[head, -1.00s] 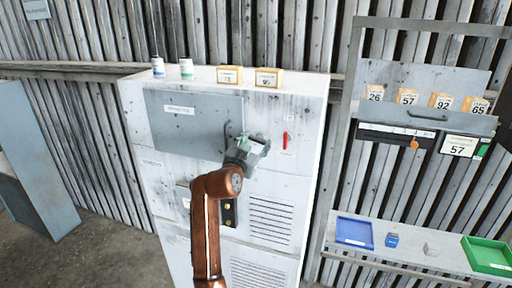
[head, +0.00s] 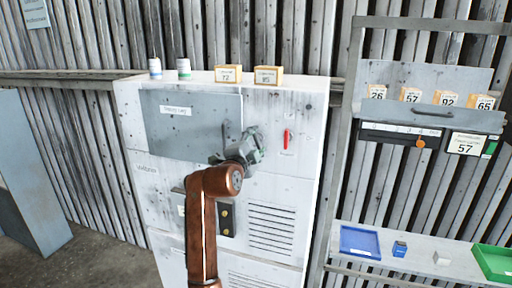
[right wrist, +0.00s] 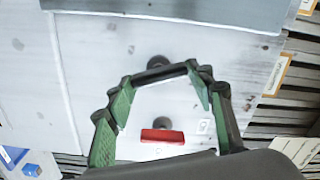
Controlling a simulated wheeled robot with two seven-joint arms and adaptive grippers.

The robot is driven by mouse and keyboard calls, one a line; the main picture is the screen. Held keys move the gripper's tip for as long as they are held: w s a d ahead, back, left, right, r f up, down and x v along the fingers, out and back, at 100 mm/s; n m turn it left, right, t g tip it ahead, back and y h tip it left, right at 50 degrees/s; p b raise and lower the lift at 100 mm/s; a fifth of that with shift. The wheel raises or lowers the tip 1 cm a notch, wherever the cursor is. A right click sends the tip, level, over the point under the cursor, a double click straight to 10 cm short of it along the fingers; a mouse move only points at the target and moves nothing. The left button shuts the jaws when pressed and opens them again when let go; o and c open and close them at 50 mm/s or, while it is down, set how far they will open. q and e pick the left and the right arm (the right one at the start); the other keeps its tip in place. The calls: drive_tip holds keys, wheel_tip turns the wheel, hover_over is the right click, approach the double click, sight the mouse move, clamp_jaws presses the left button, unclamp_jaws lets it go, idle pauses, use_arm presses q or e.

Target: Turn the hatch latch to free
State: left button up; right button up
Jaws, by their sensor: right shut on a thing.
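The hatch (head: 190,135) is a grey panel with a label, set in the upper front of the white housing, with a dark handle near its right edge. My right gripper (head: 250,146), with green fingers, is at the housing face just right of the hatch. In the right wrist view it (right wrist: 160,82) is shut on a dark bar (right wrist: 158,75), which I take as the hatch latch; a dark round piece shows behind it. In the head view the gripper hides the latch. The hatch looks closed against the housing. My left gripper is not in view.
A red lever (head: 287,138) is on the housing right of my gripper; it also shows in the right wrist view (right wrist: 162,136). Bottles and small boxes (head: 268,76) stand on top of the housing. A shelf with a blue tray (head: 360,242) and a green tray is at right.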

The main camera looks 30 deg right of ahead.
drive_tip(key=shift+f+m+b, duration=0.15)
drive_tip(key=shift+m+b, duration=0.75)
drive_tip(key=shift+m, duration=1.1)
drive_tip(key=o, duration=1.2)
drive_tip(key=shift+c, duration=0.2)
drive_tip(key=shift+a, duration=0.1)
drive_tip(key=v, duration=1.2)
drive_tip(key=shift+w, duration=0.1)
